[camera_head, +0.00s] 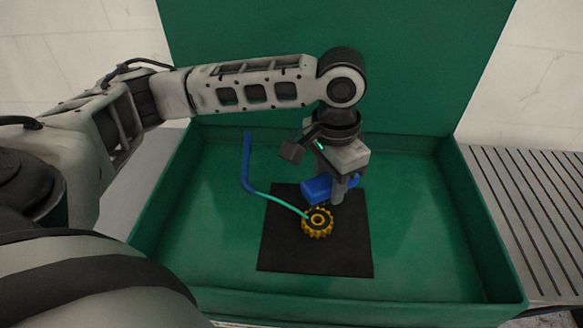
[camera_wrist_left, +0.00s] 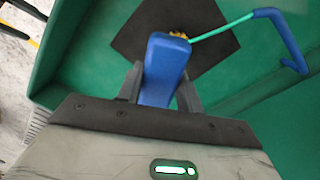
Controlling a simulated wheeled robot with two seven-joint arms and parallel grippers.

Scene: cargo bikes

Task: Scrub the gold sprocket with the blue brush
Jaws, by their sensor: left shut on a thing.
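The gold sprocket (camera_head: 318,223) lies on a black mat (camera_head: 283,250) inside a green basin. A small gold part of the sprocket (camera_wrist_left: 178,35) shows in the left wrist view, mostly hidden behind the brush. My left gripper (camera_head: 345,194) points down just above and behind the sprocket, shut on the blue brush (camera_head: 317,188). The brush (camera_wrist_left: 163,70) fills the space between the fingers (camera_wrist_left: 160,92) in the left wrist view. I cannot tell whether the brush touches the sprocket. My right gripper is in neither view.
A blue tube with a thin green hose (camera_head: 280,202) stands in the basin left of the mat, its hose end reaching the sprocket. The green basin (camera_head: 190,270) has raised walls and a tall back panel. A grey slatted surface (camera_head: 535,215) lies to the right.

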